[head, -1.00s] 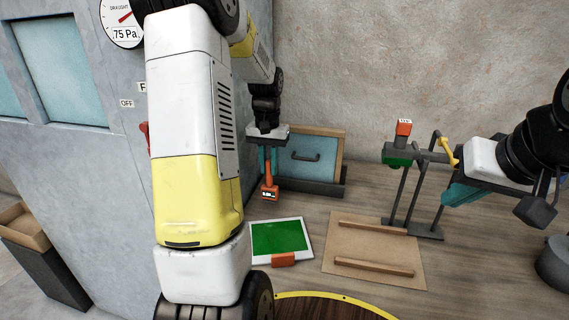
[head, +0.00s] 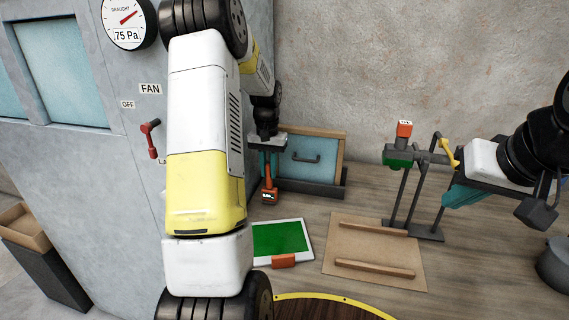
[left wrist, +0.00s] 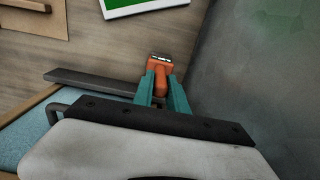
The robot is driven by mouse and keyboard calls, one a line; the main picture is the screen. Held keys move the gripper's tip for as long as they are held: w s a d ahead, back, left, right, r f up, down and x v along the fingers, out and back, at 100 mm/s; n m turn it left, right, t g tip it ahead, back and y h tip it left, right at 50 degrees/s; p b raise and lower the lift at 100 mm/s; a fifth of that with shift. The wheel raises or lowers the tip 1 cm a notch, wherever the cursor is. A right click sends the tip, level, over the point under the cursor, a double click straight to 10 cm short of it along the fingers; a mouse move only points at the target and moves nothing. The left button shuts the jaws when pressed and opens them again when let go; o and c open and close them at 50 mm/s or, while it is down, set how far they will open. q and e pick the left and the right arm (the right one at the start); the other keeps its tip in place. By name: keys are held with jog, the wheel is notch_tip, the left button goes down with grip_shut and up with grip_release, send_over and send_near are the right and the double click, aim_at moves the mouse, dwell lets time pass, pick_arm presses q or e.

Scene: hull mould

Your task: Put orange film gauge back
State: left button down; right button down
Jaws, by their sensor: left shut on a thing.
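The orange film gauge (head: 269,196) is upright between the teal fingers of my left gripper (head: 266,172), with its small dark display at the lower end. In the left wrist view the gauge (left wrist: 160,68) points away from the gripper, its handle between the two fingers (left wrist: 161,90). It is just in front of the left end of the blue panel's dark base. I cannot tell whether it touches the worktop. My right gripper (head: 462,193) is at the right beside the grey stand; whether its teal fingers are open is unclear.
A green-screened tablet (head: 280,237) and a brown board with two strips (head: 375,250) lie on the worktop. The grey stand (head: 405,200) carries a green-and-orange device and yellow handle. A grey cabinet wall (head: 90,190) with a red lever (head: 151,140) is close at left.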

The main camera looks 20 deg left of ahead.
pick_arm(q)
jog(key=c, duration=1.3)
grip_release()
jog(key=s+d+r+t, duration=0.1)
jog(key=s+d+r, duration=0.1)
jog(key=r, duration=0.7)
jog(key=s+d+r, duration=0.2)
jog(key=s+r, duration=0.1)
jog(key=r, duration=0.5)
jog(key=s+d+t, duration=0.1)
jog(key=s+d, duration=0.2)
jog(key=s, duration=0.4)
jog(key=s+d+r+t+h, duration=0.1)
jog(key=s+d+t, duration=0.1)
jog(key=s+d, duration=0.2)
jog(key=s+d+r+m+t+h, duration=0.1)
jog(key=s+d+t, duration=0.1)
jog(key=s, duration=0.8)
jog(key=shift+s+d, duration=0.35)
jog(key=shift+d, duration=0.4)
